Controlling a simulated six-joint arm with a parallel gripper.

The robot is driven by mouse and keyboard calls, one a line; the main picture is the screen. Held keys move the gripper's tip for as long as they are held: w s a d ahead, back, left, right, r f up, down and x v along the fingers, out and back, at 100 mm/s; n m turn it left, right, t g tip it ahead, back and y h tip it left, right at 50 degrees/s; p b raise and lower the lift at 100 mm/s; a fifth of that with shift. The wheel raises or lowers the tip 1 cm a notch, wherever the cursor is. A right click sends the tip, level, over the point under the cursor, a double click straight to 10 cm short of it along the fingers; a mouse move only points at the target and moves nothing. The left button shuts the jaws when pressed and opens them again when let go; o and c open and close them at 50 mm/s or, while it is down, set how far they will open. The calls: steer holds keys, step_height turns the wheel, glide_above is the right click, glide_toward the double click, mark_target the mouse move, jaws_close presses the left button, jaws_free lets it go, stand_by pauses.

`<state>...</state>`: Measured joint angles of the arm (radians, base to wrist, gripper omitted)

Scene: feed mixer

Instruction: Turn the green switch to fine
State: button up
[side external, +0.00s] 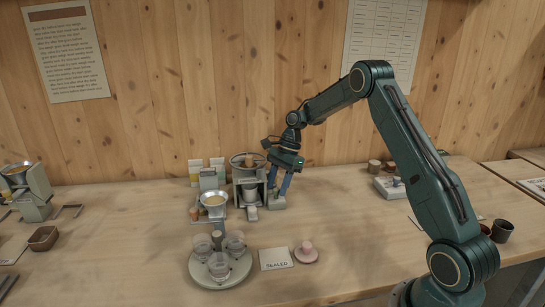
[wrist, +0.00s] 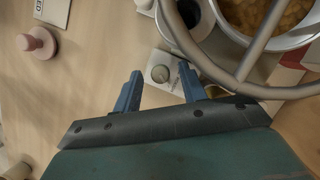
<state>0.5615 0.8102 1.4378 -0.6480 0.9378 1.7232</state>
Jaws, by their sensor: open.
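My gripper (side external: 277,190) points down over a small pale box (side external: 278,204) beside the mixer, its blue fingers apart. A small green part shows between the fingers in the side view; I take it for the green switch, but its setting is too small to read. In the wrist view my gripper (wrist: 160,72) is open and empty, and a round grey knob (wrist: 160,74) on a pale plate lies between the fingertips.
The mixer (side external: 249,178) stands just left of my gripper; its bowl of yellow feed (wrist: 265,14) and curved rim are close to the right finger. A tray with several clear cups (side external: 219,262), a "SEALED" card (side external: 276,259) and a pink knob (side external: 308,252) are in front.

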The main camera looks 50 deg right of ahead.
steer(key=shift+m, duration=0.4)
steer(key=shift+m+t, duration=0.3)
steer(key=v, duration=1.4)
steer(key=s+a+r+n+t+h, duration=0.1)
steer(key=s+a+r+n, duration=0.3)
steer(key=a, duration=0.5)
steer(key=s+a+r+n+h, duration=0.1)
steer(key=s+a+r+n, duration=0.4)
steer(key=a+r, duration=0.3)
steer(key=shift+s+a+n+t, duration=0.15)
steer(key=shift+a+n+t, duration=0.25)
steer(key=shift+a+n, duration=0.4)
